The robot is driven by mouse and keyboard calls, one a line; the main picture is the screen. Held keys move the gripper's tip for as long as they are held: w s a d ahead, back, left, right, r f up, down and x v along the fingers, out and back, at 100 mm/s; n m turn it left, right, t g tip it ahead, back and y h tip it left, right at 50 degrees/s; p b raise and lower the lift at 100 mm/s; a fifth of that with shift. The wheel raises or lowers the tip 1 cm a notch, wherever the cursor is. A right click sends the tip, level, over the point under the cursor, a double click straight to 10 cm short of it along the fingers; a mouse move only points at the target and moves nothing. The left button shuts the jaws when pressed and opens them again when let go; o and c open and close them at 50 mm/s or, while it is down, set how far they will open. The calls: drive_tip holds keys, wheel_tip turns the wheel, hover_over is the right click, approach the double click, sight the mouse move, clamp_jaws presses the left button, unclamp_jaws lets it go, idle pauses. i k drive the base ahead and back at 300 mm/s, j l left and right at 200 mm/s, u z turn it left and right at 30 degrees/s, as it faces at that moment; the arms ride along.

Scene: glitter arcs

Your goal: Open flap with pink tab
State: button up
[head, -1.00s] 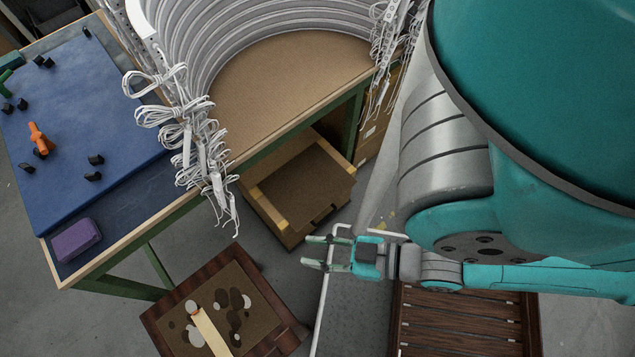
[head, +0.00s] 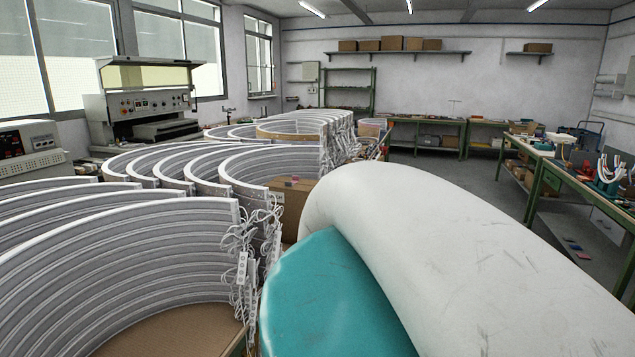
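A brown cardboard box (head: 288,207) stands just past the nearer arcs, left of my arm. A small pinkish patch (head: 294,181) shows near its top. I cannot tell whether this patch is a tab on a flap, or whether the box top is open or shut. My arm covers part of the view to the right of the box. My gripper is not in view.
Stacks of white curved arcs (head: 130,255) with dangling wires fill the left, on brown board. Green-framed workbenches (head: 560,172) with tools line the right. Several boxes sit on a wall shelf (head: 400,53). Grey floor (head: 460,182) is clear beyond my arm.

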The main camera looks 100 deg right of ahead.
sight(295, 180)
drive_tip(key=k+j+z, duration=0.1)
drive_tip(key=z, duration=0.2)
drive_tip(key=k+j+z, duration=0.15)
drive_tip(key=z, duration=0.15)
drive_tip(key=i+z, duration=0.1)
drive_tip(key=z, duration=0.75)
drive_tip(key=i+z, duration=0.15)
drive_tip(key=z, duration=0.25)
drive_tip(key=i+z, duration=0.1)
drive_tip(key=z, duration=0.75)
drive_tip(key=i+j, duration=0.05)
